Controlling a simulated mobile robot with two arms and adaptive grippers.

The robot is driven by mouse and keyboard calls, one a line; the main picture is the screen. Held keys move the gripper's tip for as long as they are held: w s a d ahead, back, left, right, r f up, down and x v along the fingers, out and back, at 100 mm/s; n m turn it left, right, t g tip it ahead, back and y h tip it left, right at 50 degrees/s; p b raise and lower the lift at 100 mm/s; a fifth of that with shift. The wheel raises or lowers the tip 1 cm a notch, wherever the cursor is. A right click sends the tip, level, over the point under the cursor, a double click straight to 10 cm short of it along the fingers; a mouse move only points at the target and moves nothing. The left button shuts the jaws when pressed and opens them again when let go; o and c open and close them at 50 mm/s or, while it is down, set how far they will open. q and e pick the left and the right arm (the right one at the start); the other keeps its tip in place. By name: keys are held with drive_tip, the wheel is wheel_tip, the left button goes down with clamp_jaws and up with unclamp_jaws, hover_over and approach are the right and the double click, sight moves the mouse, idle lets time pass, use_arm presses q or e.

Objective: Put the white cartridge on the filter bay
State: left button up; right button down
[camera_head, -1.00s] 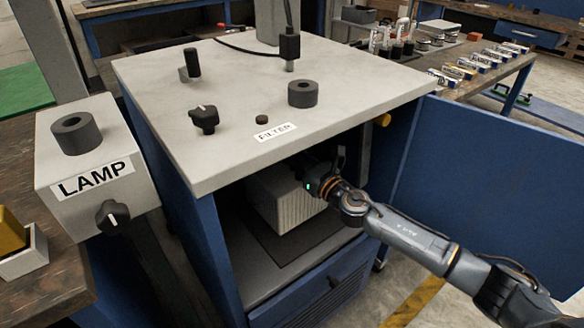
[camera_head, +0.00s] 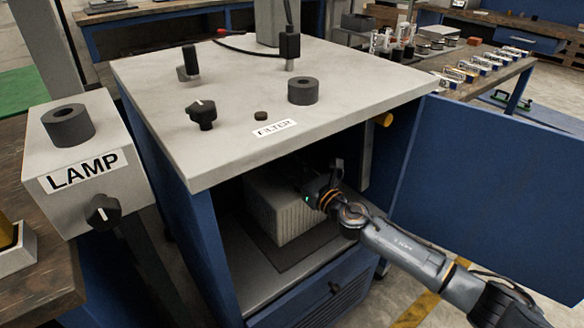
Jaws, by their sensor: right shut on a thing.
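The white cartridge (camera_head: 278,208) is a pale ribbed block inside the open blue cabinet, under the worktop marked FILTER (camera_head: 274,128). It is over the dark mat (camera_head: 290,256) on the bay floor; I cannot tell if its underside touches the mat. My right gripper (camera_head: 318,188) reaches in from the right and is shut on the cartridge at its upper right side. The fingertips are mostly hidden by the wrist and shadow. My left gripper is not in view.
The blue cabinet door (camera_head: 485,175) stands open at the right. The worktop edge overhangs the bay, and a drawer (camera_head: 335,290) lies below it. The LAMP box (camera_head: 85,165) stands at the left. A bench with several small boxes (camera_head: 480,65) is at the back right.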

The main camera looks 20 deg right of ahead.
drive_tip(key=c, duration=1.2)
unclamp_jaws()
drive_tip(key=shift+o, duration=0.2)
